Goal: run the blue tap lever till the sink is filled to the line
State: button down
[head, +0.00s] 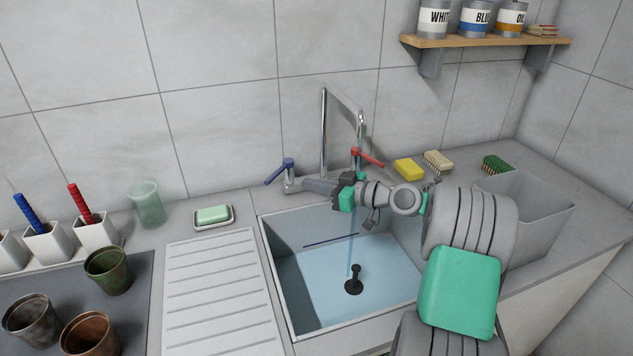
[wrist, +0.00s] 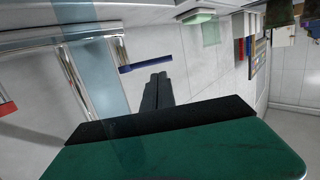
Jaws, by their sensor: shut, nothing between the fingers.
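The blue tap lever (head: 279,172) stands at the left of the chrome tap (head: 324,135) and points out to the left. It also shows in the wrist view (wrist: 132,68), just beyond my fingertips. My gripper (head: 306,186) is shut and empty, its fingers pointing left close to the lever's base. I cannot tell whether they touch it. A pale blue stream (head: 349,258) falls from the spout into the sink (head: 266,262). Light blue water (head: 312,290) covers the sink floor. The dark fill line (head: 331,241) shows on the back wall, seemingly above the water surface.
The red tap lever (head: 369,159) points right, above my wrist. A black plug (head: 353,281) stands in the sink. A soap dish (head: 214,217) and green cup (head: 147,204) are at left. A grey bin (head: 541,215), sponge (head: 408,168) and brushes (head: 439,160) are at right.

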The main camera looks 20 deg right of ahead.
aim_at(274, 178)
jog(key=p+x, duration=0.1)
jog(key=x, duration=0.8)
jog(key=shift+w+a+p, duration=0.2)
jog(key=shift+w+p, duration=0.05)
jog(key=shift+p, duration=0.15)
jog(key=shift+d, duration=0.15)
